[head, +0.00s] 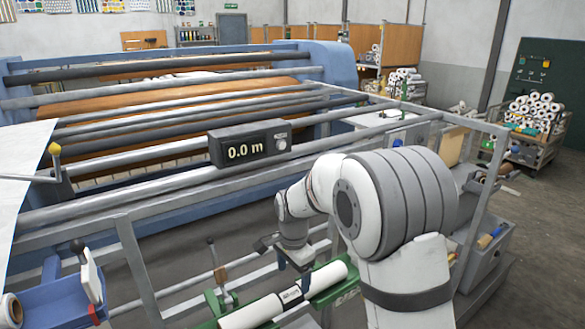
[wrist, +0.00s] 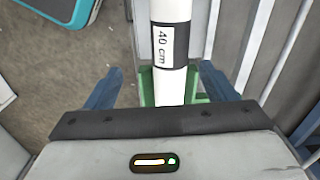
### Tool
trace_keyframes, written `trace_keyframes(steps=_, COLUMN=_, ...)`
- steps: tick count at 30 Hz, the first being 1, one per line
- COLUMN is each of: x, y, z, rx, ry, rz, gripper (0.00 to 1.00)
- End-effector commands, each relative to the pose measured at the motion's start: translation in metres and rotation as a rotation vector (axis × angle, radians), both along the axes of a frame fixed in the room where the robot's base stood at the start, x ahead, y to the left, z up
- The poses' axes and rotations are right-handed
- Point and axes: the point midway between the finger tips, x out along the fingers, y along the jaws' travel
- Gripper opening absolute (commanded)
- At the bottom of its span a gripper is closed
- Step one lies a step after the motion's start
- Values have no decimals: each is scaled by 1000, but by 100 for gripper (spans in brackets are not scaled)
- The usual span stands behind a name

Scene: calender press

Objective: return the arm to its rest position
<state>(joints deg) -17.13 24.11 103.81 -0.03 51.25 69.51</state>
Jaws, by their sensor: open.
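My arm reaches down over the machine's front frame in the head view, with my gripper (head: 293,256) just above a white roll (head: 325,277) that has a black band and label. In the wrist view the two blue fingers of my gripper (wrist: 157,88) stand apart, one on each side of the roll (wrist: 172,88), whose label reads "40 cm". The fingers do not touch it in that view. The roll lies in green holders (head: 340,290). How far the fingers are above the roll I cannot tell.
A counter box (head: 249,142) reading "0.0 m" sits on the frame's rail, close to my arm. The blue machine with grey rollers (head: 190,88) fills the back left. A blue tray (head: 55,300) is at the lower left. A roll cart (head: 535,130) stands far right, with clear floor before it.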

Motion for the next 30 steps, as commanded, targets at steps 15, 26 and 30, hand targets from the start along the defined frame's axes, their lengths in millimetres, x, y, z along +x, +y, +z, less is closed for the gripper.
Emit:
trace_keyframes(steps=15, x=-153, y=-117, z=101, rx=-37, ry=-142, rz=573, gripper=78)
trace_keyframes(steps=26, x=-243, y=-150, z=102, rx=-107, ry=-195, rz=880, gripper=78)
trace_keyframes(steps=30, x=-251, y=-153, z=100, rx=-115, ry=-198, rz=911, gripper=78)
